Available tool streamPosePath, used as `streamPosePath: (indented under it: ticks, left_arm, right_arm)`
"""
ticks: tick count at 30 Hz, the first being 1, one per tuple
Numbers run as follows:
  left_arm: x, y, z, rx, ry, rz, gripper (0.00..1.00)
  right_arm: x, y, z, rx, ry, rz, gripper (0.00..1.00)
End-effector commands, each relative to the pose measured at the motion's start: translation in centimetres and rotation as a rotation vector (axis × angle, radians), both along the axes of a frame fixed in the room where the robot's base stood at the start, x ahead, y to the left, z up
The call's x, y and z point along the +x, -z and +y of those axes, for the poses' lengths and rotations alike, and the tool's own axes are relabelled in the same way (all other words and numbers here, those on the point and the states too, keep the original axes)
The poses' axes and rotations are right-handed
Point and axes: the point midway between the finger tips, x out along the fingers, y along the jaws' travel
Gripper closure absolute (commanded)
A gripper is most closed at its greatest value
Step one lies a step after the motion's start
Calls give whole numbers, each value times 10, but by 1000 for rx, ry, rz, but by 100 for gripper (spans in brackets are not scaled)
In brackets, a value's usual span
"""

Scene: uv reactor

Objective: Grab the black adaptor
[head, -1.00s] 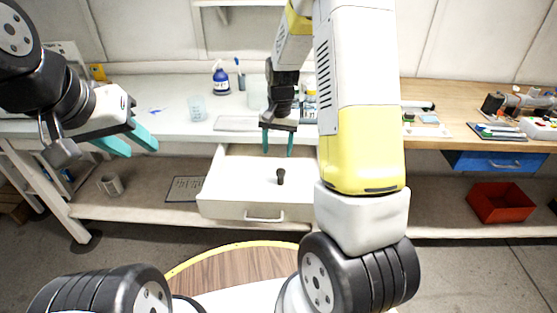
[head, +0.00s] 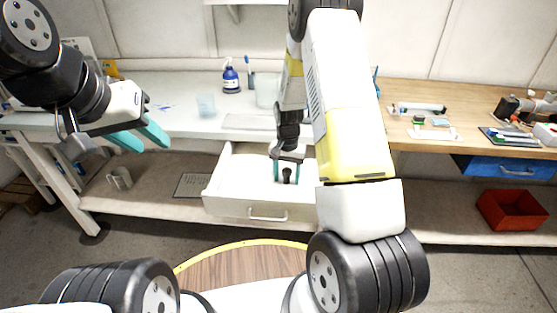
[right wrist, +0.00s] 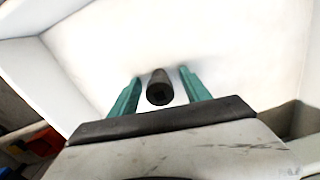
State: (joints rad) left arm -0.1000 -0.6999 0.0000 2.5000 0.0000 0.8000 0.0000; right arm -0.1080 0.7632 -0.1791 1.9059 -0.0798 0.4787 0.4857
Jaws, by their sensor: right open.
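The black adaptor (head: 287,175) stands in the open white drawer (head: 235,207) below the bench. In the right wrist view the adaptor (right wrist: 159,88) is a short dark cylinder with a square hole in its end. My right gripper (head: 288,172) is open and lowered into the drawer, its teal fingers (right wrist: 160,92) on either side of the adaptor with gaps showing on both sides. My left gripper (head: 142,138) is open and empty, held at the left in front of the bench, well away from the drawer.
On the bench stand a blue bottle (head: 231,77) and a clear beaker (head: 206,105). A mug (head: 120,178) stands on the lower shelf, and a red bin (head: 511,210) sits at the right.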

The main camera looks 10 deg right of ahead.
Motion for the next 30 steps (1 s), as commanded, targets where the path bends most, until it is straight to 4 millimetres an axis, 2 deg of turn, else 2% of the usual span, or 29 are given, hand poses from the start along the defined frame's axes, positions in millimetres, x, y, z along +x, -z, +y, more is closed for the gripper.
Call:
streamPosePath:
  ticks: [4, 12, 13, 23, 26, 30]
  left_arm:
    - [0, 0, 0, 0, 0, 0, 64]
    - [0, 0, 0, 0, 0, 0, 64]
    - [0, 0, 0, 0, 0, 0, 64]
    - [0, 0, 0, 0, 0, 0, 64]
    - [0, 0, 0, 0, 0, 0, 64]
    - [0, 0, 0, 0, 0, 0, 64]
  right_arm:
    - [0, 0, 0, 0, 0, -1, 44]
    - [0, -1, 0, 0, 0, 0, 97]
    - [0, 0, 0, 0, 0, 0, 100]
    - [1, -7, 0, 0, 0, -2, 100]
    - [1, -22, 0, 0, 0, -4, 100]
    - [2, -52, 1, 2, -1, -6, 100]
